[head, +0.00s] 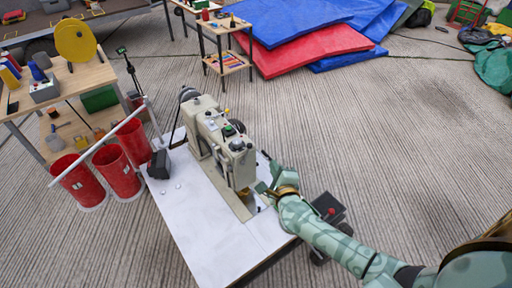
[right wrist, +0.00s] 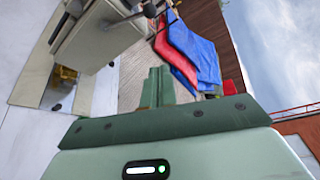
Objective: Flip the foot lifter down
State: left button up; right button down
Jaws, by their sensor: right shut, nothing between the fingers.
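A beige sewing machine (head: 222,143) stands on a white table (head: 200,226). It also shows at the upper left of the right wrist view (right wrist: 95,32). My right gripper (head: 264,188) is beside the machine's needle end, just to its right and low over the table. Its fingers are together and empty in the right wrist view (right wrist: 158,86). A brass-coloured part (right wrist: 64,76) shows under the machine's head, left of the fingers. I cannot clearly make out the foot lifter or its position. I cannot tell whether the gripper touches the machine. My left gripper is out of view.
A wooden workbench (head: 76,77) with tools stands at the upper left. Blue and red mats (head: 306,48) lie beyond the table. The concrete floor to the right is mostly clear.

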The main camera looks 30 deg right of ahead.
aim_at(247, 154)
jog(key=f+b+x, duration=0.1)
jog(key=b+x, duration=0.4)
jog(key=x, duration=0.6)
jog(key=a+r, duration=0.1)
jog(key=a, duration=0.1)
jog(key=s+a+r+p, duration=0.1)
jog(key=a, duration=0.1)
jog(key=shift+r, duration=0.3)
